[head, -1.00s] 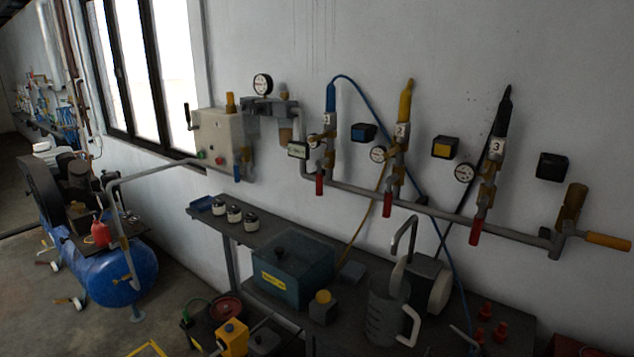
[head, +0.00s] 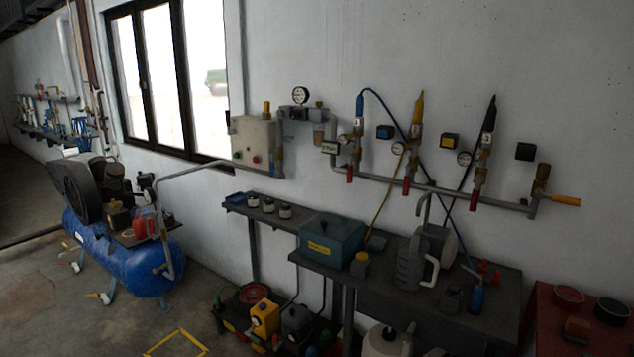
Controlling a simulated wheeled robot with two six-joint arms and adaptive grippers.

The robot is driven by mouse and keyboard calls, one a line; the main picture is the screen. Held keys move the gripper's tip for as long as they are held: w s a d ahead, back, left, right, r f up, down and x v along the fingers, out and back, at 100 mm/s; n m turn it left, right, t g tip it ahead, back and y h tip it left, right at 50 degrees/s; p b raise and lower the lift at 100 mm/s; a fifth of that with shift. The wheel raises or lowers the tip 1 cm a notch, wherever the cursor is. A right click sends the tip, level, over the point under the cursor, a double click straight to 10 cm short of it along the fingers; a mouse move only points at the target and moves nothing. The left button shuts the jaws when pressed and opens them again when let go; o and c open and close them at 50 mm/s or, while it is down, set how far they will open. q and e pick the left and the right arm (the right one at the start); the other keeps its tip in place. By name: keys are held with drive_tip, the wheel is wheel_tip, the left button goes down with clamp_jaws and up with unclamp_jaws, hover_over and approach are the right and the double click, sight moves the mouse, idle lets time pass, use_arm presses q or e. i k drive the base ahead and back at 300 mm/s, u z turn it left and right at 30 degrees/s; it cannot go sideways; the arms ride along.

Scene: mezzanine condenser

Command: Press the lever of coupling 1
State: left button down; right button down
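Coupling 1 (head: 357,127) is on the wall pipe, the leftmost of three numbered couplings, with a blue hose end on top. A brass part and a red handle (head: 349,174) show at or below it; its lever is too small to pick out. Coupling 2 (head: 416,134) has a yellow hose end. Coupling 3 (head: 484,142) has a black one. Neither of my grippers shows in the head view.
A dark bench (head: 470,302) below the pipe carries a teal box (head: 331,240), a grey jug (head: 409,262) and small items. A blue compressor tank (head: 125,262) stands at left, a red cabinet (head: 545,318) at right. Open floor lies at lower left.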

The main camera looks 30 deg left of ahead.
sight(350, 156)
drive_tip(key=z, duration=0.05)
drive_tip(key=k, duration=0.2)
drive_tip(key=u, duration=0.85)
drive_tip(key=i, duration=0.7)
drive_tip(key=u, duration=0.45)
drive_tip(key=i, duration=0.8)
drive_tip(key=z, duration=0.9)
drive_tip(key=i, duration=0.4)
drive_tip(key=z, duration=0.4)
